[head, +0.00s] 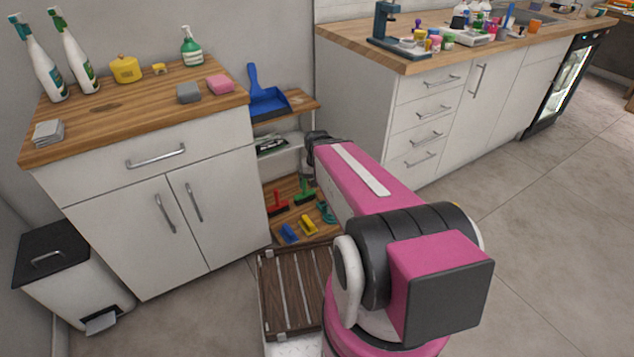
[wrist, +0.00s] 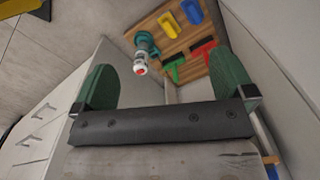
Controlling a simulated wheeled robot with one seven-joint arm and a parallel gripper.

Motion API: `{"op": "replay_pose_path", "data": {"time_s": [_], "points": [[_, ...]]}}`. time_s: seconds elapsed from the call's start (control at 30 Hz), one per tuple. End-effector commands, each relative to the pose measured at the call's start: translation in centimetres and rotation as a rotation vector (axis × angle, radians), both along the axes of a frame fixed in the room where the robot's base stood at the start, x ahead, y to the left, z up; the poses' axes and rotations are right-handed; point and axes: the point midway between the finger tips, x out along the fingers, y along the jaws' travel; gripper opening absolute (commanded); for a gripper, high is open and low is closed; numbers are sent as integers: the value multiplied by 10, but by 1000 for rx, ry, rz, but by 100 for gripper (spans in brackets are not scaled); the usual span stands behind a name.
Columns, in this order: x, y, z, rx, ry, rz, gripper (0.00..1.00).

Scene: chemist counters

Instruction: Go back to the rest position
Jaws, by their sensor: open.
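My gripper (wrist: 163,66) is open in the wrist view, with its two green fingers wide apart and nothing between them gripped. In the head view my pink arm reaches toward the gap between the two counters. The gripper end is mostly hidden there behind the arm. The wrist view looks toward a low wooden board (wrist: 174,18) with yellow, blue, red and green brush-like tools. A teal item and a small white piece with a red tip (wrist: 140,66) show between the fingers, apart from them.
The left counter (head: 140,125) holds spray bottles, sponges and a yellow pot. A shelf between the counters bears a blue dustpan (head: 266,100). The right counter (head: 350,39) stands close to my arm. A pedal bin (head: 75,285) stands at left. Open floor (head: 540,220) lies at right.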

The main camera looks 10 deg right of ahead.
Motion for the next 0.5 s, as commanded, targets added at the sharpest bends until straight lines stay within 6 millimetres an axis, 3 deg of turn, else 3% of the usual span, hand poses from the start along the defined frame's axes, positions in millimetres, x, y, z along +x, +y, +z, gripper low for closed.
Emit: {"op": "replay_pose_path", "data": {"time_s": [0.03,0.1,0.5], "points": [[-15,1,11,-10,-8,36,100],[-21,1,19,-22,-15,75,100],[-23,1,23,-31,-18,103,100]]}}
